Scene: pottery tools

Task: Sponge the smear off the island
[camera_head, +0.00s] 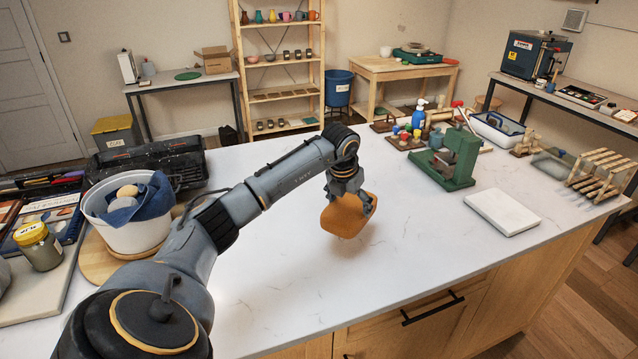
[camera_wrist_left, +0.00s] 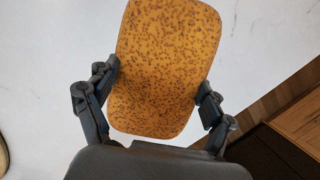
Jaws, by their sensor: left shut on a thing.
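An orange, speckled sponge (camera_head: 345,217) is held by my left gripper (camera_head: 350,198) over the middle of the white island top (camera_head: 270,300). In the left wrist view the sponge (camera_wrist_left: 165,45) lies between the two fingers of my left gripper (camera_wrist_left: 158,80), one at each side. The sponge is tilted in the head view, with a soft shadow under its lower edge. I cannot tell whether it touches the top. No smear shows clearly; the sponge and arm hide part of the surface. My right gripper is not in view.
A white bucket with a blue cloth (camera_head: 140,222) stands at the left, near a labelled jar (camera_head: 37,245). A green press (camera_head: 448,158), a white slab (camera_head: 502,212) and a wooden rack (camera_head: 598,172) stand at the right. The front middle of the island is clear.

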